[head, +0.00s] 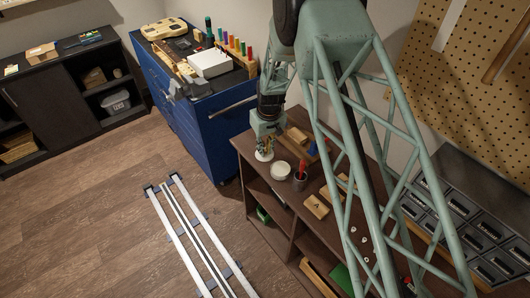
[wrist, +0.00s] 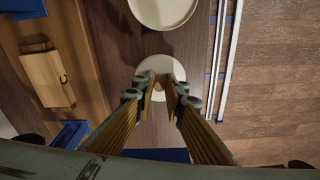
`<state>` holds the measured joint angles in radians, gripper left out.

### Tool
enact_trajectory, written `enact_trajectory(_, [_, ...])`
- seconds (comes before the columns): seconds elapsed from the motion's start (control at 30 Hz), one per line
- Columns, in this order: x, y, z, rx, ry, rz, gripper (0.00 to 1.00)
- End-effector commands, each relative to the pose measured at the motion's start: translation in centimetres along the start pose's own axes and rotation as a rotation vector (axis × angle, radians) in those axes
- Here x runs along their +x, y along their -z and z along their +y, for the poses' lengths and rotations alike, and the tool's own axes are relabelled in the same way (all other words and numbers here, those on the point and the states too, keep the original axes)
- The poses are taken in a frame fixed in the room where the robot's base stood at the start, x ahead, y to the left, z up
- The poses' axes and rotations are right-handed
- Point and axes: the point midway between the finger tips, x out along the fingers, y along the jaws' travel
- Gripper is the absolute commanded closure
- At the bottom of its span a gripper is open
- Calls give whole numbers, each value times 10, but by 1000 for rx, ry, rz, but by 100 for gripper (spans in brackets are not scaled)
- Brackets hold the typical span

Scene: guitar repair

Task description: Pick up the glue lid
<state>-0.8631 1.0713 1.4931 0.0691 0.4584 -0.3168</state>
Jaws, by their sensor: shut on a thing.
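The glue lid (wrist: 160,66) is a small, round, white disc with a brownish knob in its middle. In the wrist view my gripper (wrist: 159,88) points down at it, with its fingertips shut on the knob. In the head view my gripper (head: 265,146) is over the lid (head: 263,156), near the left end of the brown workbench. The fingers partly hide the knob. I cannot tell whether the lid rests on the bench or hangs just above it. A larger round white dish (head: 281,170) stands close by and shows at the top of the wrist view (wrist: 163,10).
A cup with a red-handled tool (head: 300,178) stands right of the dish. Wooden blocks (head: 317,206) lie on the workbench (head: 283,196). A blue cabinet (head: 208,125) with tools on top stands to the left. White rails (head: 192,238) run along the floor in front.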

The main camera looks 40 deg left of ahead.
Motion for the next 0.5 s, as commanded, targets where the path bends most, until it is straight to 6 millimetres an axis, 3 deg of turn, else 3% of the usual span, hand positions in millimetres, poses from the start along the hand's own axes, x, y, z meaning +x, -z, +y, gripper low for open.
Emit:
enact_trajectory(0.2, [2,-4,-1,0,2,-8,98])
enact_trajectory(0.5, [-16,0,-1,0,1,-5,98])
